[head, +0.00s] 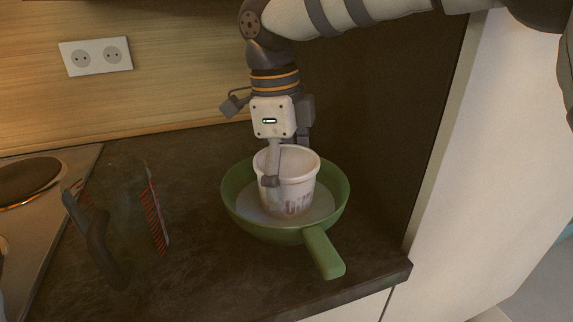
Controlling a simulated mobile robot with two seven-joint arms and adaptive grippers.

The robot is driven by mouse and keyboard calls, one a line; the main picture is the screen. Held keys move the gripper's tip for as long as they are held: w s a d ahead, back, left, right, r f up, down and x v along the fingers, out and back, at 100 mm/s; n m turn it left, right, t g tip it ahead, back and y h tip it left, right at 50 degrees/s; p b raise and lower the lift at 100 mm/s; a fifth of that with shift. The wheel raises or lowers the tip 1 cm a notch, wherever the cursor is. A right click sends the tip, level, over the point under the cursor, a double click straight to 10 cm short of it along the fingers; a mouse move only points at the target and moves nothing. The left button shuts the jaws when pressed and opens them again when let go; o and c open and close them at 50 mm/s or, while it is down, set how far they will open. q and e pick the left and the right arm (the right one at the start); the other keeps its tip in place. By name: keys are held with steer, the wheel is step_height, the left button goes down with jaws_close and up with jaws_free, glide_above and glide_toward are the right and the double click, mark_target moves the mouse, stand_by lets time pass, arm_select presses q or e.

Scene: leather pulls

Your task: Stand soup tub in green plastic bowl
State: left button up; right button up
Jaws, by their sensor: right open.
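A white soup tub (300,186) with dark reddish lettering stands upright inside the green plastic bowl (236,200). The bowl has a green handle that points toward the front of the counter. My right gripper (270,180) reaches down from above at the tub's rim. One finger lies in front of the tub's near wall; the other finger is mostly hidden behind it. The gripper is open, and I cannot tell whether a finger touches the tub. My left gripper is not in view.
A clear measuring jug (130,215) with red markings and a dark handle stands to the left on the dark counter (195,265). A stove (40,200) is at the far left. A wall is behind, and a tall pale cabinet side (490,150) is at the right.

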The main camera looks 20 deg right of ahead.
steer(key=r, duration=0.8)
steer(key=a+r, duration=0.1)
steer(key=r, duration=0.3)
steer(key=shift+w+a, duration=0.1)
steer(key=shift+w, duration=0.3)
steer(key=shift+r, duration=0.15)
